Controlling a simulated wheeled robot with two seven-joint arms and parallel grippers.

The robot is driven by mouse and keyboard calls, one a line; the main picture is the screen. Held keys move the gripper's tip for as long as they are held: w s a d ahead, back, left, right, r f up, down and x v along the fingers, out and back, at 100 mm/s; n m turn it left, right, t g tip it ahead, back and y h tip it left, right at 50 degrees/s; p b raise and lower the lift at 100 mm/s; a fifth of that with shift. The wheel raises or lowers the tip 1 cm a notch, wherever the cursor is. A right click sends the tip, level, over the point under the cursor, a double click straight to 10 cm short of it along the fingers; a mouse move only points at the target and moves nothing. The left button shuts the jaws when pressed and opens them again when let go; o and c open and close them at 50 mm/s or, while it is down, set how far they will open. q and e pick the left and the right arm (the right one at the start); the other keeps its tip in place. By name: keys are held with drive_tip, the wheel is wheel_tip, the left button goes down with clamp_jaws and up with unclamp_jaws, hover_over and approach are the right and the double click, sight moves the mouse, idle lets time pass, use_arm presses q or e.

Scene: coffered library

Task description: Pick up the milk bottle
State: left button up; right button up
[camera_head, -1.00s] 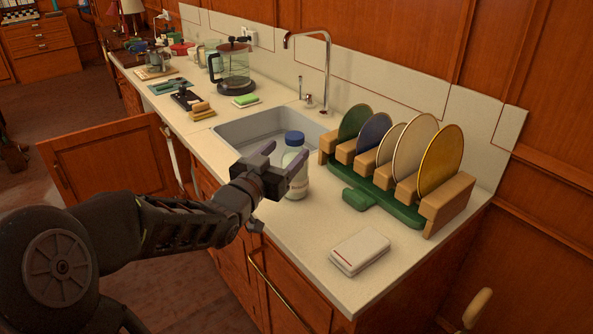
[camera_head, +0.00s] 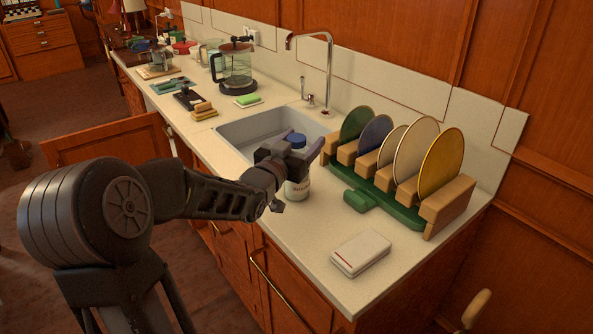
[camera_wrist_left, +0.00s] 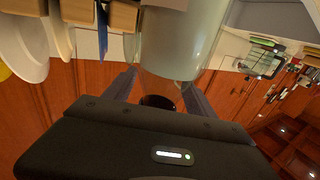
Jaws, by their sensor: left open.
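The milk bottle (camera_head: 298,188) is pale with a blue cap (camera_head: 297,141) and stands upright on the counter in front of the sink. My left gripper (camera_head: 298,160) is open at the bottle's upper part and hides its middle in the head view. In the left wrist view, the pale bottle (camera_wrist_left: 184,40) fills the top middle, just ahead of the spread fingers (camera_wrist_left: 160,85). I cannot tell whether either finger touches it. My right gripper is not in view.
A green and wooden rack (camera_head: 447,207) of several plates stands right of the bottle, close to my left gripper. The sink (camera_head: 240,131) lies behind the bottle. A white box (camera_head: 360,252) lies near the front edge. A glass coffee press (camera_head: 234,68) stands farther back.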

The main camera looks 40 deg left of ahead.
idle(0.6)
use_arm(q)
clamp_jaws()
idle(0.5)
drive_tip(key=shift+r, duration=0.1)
